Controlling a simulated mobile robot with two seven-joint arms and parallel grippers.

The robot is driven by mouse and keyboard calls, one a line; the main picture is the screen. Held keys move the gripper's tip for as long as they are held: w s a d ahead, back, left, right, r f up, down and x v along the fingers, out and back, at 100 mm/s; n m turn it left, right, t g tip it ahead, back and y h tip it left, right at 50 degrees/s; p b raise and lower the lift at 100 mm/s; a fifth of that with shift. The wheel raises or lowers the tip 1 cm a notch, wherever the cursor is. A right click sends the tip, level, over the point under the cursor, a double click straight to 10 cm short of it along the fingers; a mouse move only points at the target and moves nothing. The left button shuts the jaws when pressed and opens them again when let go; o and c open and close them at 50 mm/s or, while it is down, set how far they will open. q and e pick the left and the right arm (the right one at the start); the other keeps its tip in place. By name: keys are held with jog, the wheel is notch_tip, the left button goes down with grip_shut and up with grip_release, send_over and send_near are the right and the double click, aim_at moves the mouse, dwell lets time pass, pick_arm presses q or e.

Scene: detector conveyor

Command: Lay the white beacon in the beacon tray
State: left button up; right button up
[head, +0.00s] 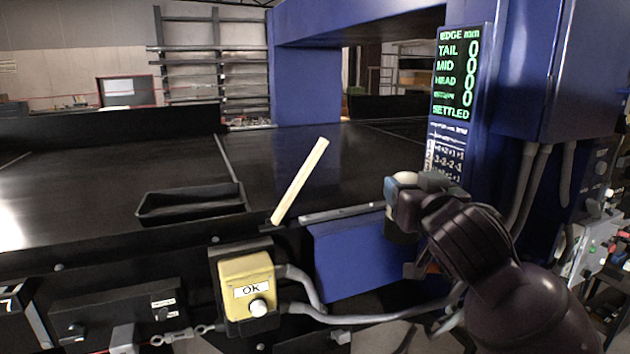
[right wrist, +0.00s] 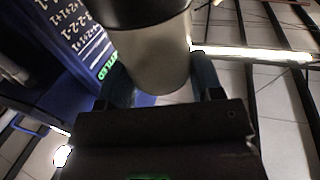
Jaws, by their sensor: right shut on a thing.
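The white beacon shows as a pale rounded top (head: 405,178) in the head view. My right gripper (head: 402,198) is shut on it, beside the blue post. In the right wrist view the beacon is a pale cylinder (right wrist: 155,62) with a dark end, between the two fingers. Much of it is hidden by the gripper in the head view. A shallow black tray (head: 192,215), which looks like the beacon tray, lies at the near edge of the dark conveyor, left of my right gripper. It looks empty. My left gripper is not in view.
A pale bar (head: 300,182) lies slantwise on the conveyor (head: 100,175), between tray and gripper. A yellow OK box (head: 247,284) is mounted below the conveyor edge. A blue post with a green-lettered display (head: 460,75) stands close behind my right gripper.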

jog(key=s+d+f, duration=0.1)
jog(key=s+f, duration=0.2)
jog(key=f, duration=0.6)
jog(key=s+d+f+h, duration=0.1)
jog(key=s+d+f, duration=0.1)
jog(key=f, duration=0.7)
jog(key=s+d+f+m, duration=0.1)
jog(key=s+d+f, duration=0.1)
jog(key=s+f, duration=0.3)
notch_tip(320, 180, down, 5)
jog(key=shift+r+h+b, duration=0.2)
jog(key=shift+h+b, duration=0.1)
jog(key=shift+h, duration=0.1)
